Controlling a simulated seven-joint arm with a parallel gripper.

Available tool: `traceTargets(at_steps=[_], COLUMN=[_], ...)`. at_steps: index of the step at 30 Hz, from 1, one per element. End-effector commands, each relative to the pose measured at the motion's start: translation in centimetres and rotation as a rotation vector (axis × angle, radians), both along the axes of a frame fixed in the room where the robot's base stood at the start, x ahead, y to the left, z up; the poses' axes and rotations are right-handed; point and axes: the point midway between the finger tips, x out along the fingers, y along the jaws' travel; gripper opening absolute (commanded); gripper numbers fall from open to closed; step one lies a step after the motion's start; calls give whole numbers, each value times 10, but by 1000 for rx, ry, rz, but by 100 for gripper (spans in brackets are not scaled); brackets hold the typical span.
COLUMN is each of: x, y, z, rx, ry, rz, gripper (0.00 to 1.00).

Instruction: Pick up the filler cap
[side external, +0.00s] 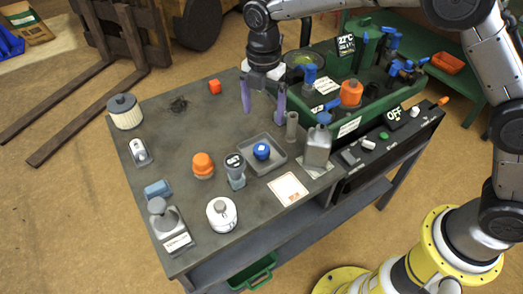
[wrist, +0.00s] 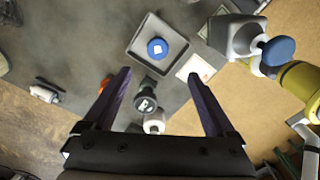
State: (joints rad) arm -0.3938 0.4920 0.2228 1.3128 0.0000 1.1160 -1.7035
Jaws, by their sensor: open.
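A round blue cap with a white mark, which I take to be the filler cap, lies in a shallow grey tray (side external: 272,139). The blue cap (side external: 261,151) is near the middle of the tray in the side view. In the wrist view the blue cap (wrist: 157,48) lies beyond my fingertips, centred between their lines, inside the tray (wrist: 149,24). My gripper (side external: 263,100) is open and empty, with its purple fingers pointing down above the table, apart from the cap. It also shows in the wrist view (wrist: 159,74).
A grey bottle (side external: 317,148) with a blue top stands right of the tray. A dark-topped container (side external: 236,172) and an orange-topped one (side external: 203,166) stand left. The green machine (side external: 350,122) is behind. The table's back left is mostly clear.

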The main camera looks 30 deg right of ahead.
Motion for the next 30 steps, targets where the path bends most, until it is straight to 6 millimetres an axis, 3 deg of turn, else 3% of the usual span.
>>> traceTargets(at_steps=[10,20,30], x=[-1,1,5], y=[-1,-1,0], z=[-61,-88,-129], rx=[-2,-1,0], ry=[3,1,-1], rz=[-2,-2,-2], gripper=[90,90,90])
